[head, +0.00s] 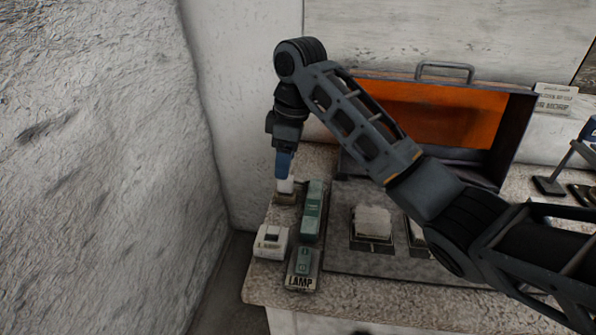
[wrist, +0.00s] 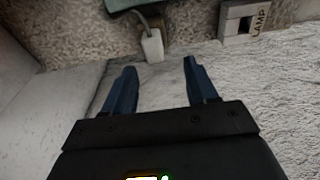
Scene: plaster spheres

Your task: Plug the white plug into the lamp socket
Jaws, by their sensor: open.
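The white plug (head: 285,186) stands on the left part of the counter, directly below my gripper (head: 284,170). In the wrist view the plug (wrist: 152,46) has a grey cable and lies just beyond my open blue fingers (wrist: 160,66), roughly in line with the gap between them. Nothing is visibly held. A pale box (head: 270,241) with a dark slot and small lettering sits in front of the plug. The wrist view shows a pale box (wrist: 238,20) with a dark recess, labelled LAMP. A green unit (head: 302,262) on a plate labelled LAMP stands beside the pale box.
A long green block (head: 313,208) stands close to the right of the plug. Pale blocks on dark bases (head: 372,228) stand further right. An open orange-lined case (head: 435,115) is at the back. The counter edge and rough plaster wall (head: 100,160) lie to the left.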

